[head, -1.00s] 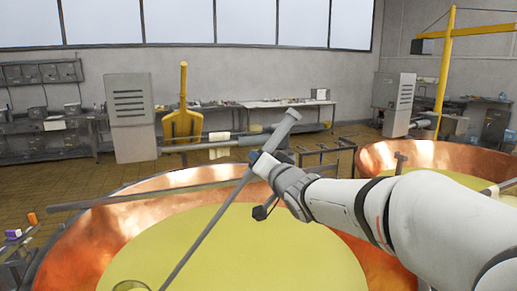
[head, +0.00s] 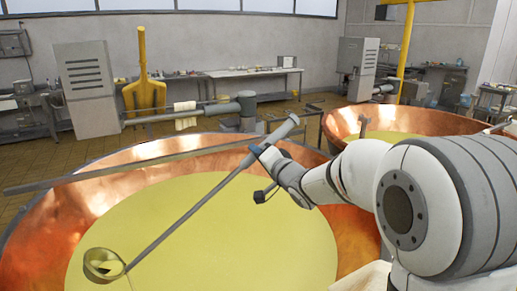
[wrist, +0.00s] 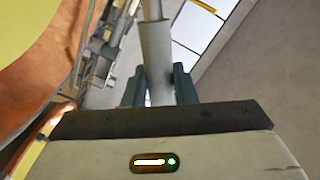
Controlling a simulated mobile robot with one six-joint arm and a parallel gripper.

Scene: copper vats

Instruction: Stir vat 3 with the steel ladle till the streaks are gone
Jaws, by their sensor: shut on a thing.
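The steel ladle (head: 190,213) slants across the near copper vat (head: 322,196), its bowl (head: 103,263) low at the left. The bowl's whole outline shows against the yellow liquid (head: 230,235), seemingly above the surface. A thin pale line hangs beneath it. My gripper (head: 258,153) is shut on the upper handle, above the vat. In the wrist view, the handle (wrist: 156,55) stands between the two dark fingers of my gripper (wrist: 160,88). The liquid looks even yellow, with no streaks visible. No vat number is readable.
A grey bar (head: 120,172) crosses above the near vat's far side. A second copper vat (head: 345,122) stands at the back right. A yellow paddle (head: 146,90) and grey cabinet (head: 87,88) stand behind, with a cluttered bench (head: 255,73) along the wall.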

